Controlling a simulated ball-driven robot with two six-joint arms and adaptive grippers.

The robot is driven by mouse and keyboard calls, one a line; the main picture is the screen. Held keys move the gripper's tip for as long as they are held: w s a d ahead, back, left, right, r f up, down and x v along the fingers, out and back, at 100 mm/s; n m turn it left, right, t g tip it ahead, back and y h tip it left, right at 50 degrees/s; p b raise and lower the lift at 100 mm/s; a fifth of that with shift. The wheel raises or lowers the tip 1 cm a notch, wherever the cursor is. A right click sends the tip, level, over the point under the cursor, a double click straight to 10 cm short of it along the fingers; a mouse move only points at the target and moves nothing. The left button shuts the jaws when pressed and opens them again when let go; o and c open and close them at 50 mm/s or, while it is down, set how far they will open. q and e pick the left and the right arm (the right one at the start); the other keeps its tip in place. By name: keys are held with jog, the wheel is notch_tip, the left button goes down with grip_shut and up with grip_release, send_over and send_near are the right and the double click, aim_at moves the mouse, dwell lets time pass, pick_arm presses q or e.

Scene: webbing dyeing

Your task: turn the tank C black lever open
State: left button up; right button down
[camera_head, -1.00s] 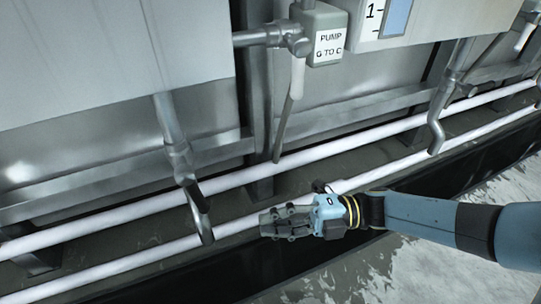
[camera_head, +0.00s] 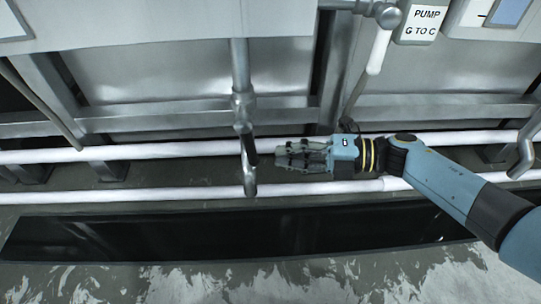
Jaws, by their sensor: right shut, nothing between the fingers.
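A metal drain pipe (camera_head: 241,75) hangs from the tank (camera_head: 150,22) above and ends in a downturned spout (camera_head: 249,180). A narrow black lever (camera_head: 251,151) sits at the valve on this pipe, pointing downward along it. No label in view marks this tank as C. My right gripper (camera_head: 279,156) is shut and empty, pointing left, with its fingertips just right of the lever. A small gap seems to separate them, though I cannot tell the depth. My left gripper is out of view.
Two white pipes (camera_head: 180,149) run horizontally behind the spout. A box labelled "PUMP G TO C" (camera_head: 420,22) with a white-handled lever (camera_head: 378,50) is at upper right. Another spout (camera_head: 522,158) is at far right. A dark floor trough (camera_head: 200,235) lies below.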

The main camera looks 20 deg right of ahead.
aim_at(250, 146)
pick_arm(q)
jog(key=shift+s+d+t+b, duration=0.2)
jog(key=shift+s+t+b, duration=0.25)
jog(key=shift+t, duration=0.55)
pick_arm(e)
jog(key=shift+x, duration=1.8)
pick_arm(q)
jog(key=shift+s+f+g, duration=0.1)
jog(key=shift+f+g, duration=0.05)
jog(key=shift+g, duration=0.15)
pick_arm(e)
jog(key=shift+x, duration=0.95)
jog(key=shift+s+f, duration=0.1)
jog(key=shift+f, duration=0.05)
